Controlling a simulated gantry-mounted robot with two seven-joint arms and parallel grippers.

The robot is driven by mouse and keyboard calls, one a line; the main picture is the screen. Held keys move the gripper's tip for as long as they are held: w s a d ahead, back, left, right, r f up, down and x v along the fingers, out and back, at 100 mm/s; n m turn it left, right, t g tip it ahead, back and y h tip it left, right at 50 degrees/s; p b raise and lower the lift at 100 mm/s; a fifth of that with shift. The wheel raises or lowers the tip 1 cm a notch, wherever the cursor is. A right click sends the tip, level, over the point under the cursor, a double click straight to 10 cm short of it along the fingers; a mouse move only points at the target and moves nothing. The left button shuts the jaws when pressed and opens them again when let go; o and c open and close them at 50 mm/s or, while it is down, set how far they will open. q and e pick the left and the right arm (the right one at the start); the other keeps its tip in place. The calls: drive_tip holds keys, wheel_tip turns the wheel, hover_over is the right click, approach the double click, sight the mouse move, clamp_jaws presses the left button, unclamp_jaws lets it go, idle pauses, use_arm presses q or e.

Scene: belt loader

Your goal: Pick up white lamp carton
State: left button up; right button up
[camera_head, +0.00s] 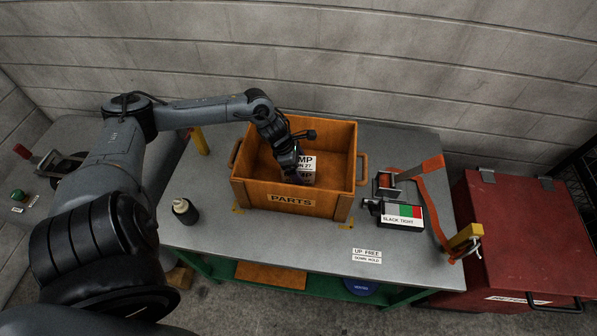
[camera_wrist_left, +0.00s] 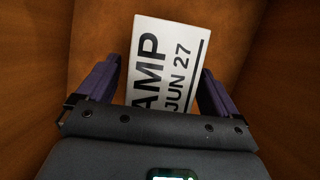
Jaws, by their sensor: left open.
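The white lamp carton (camera_head: 306,166) stands inside the orange parts bin (camera_head: 295,202). Its top, with black lettering "AMP" and "JUN 27", shows in the left wrist view (camera_wrist_left: 168,62). My left gripper (camera_head: 290,172) reaches down into the bin at the carton. In the left wrist view the gripper (camera_wrist_left: 157,88) is open, with one finger on either side of the carton's near part. I cannot tell whether the fingers touch it. The gripper body hides the carton's near end. My right gripper is not in view.
The bin's walls surround the left gripper closely. A dark bottle (camera_head: 185,211) stands left of the bin on the grey table (camera_head: 330,262). A red chest (camera_head: 520,245) stands beyond the table's right edge.

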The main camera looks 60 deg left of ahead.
use_arm(q)
drive_tip(key=shift+x, duration=0.9)
drive_tip(key=shift+s+f, duration=0.1)
drive_tip(key=shift+c, duration=0.4)
drive_tip(key=c, duration=1.1)
drive_tip(key=shift+o, duration=0.2)
